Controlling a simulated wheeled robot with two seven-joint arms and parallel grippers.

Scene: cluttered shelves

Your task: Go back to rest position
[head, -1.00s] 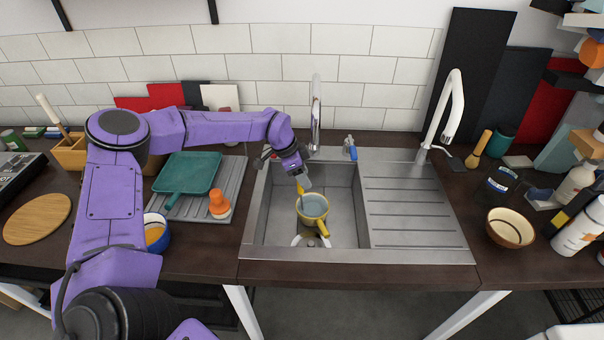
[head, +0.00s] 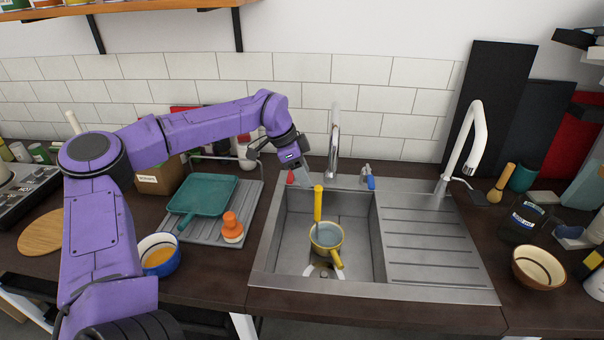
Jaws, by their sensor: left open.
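My left gripper (head: 303,178) is open over the back left edge of the sink and holds nothing that I can see. My left arm reaches in from the left to it. A yellow cup (head: 326,237) with a side handle stands in the sink basin. A tool with a yellow handle (head: 318,203) stands upright at the cup, just below and right of the gripper and apart from it. Its lower end is hidden in the cup. My right gripper is out of view.
The steel sink (head: 262,284) has a tall faucet (head: 334,145) behind it and a white one (head: 478,130) on the right. A teal pan (head: 203,194), an orange-topped item (head: 232,228) and a blue bowl (head: 160,262) are on the left. A cream bowl (head: 538,268) is on the right.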

